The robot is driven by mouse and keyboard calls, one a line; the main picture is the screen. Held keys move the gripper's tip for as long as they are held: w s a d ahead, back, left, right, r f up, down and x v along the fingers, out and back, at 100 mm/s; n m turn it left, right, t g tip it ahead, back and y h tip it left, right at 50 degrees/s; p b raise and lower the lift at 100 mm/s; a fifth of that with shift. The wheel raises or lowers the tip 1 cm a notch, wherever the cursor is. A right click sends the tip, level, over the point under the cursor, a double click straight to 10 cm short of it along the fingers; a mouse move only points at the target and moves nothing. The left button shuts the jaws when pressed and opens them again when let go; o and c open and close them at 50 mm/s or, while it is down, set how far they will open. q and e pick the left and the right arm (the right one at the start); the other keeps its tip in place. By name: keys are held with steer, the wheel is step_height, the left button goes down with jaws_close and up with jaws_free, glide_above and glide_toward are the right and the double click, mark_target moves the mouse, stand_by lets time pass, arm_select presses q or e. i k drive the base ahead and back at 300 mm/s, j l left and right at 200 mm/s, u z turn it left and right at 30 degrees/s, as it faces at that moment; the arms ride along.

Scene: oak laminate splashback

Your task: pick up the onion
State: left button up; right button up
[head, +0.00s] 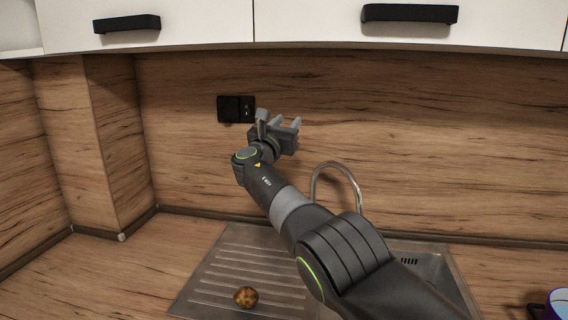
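The onion (245,297), small, round and brown, lies on the ribbed steel drainboard (215,275) at the bottom of the head view, left of my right arm. My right gripper (281,122) is raised well above and beyond the onion, in front of the wooden splashback. Its fingers are apart with nothing seen between them. The onion is in full view and nothing touches it from above. My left gripper is not in view.
A curved metal faucet (340,168) stands behind my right arm, which hides much of the sink. White cabinets (150,22) hang above. A black socket (236,109) is on the splashback. A purple-blue container (559,303) stands at bottom right. The counter at left is clear.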

mark_target(246, 297)
steer(key=k+j, duration=0.2)
steer(key=k, duration=0.4)
steer(key=k+j, duration=0.15)
steer(key=k, duration=0.45)
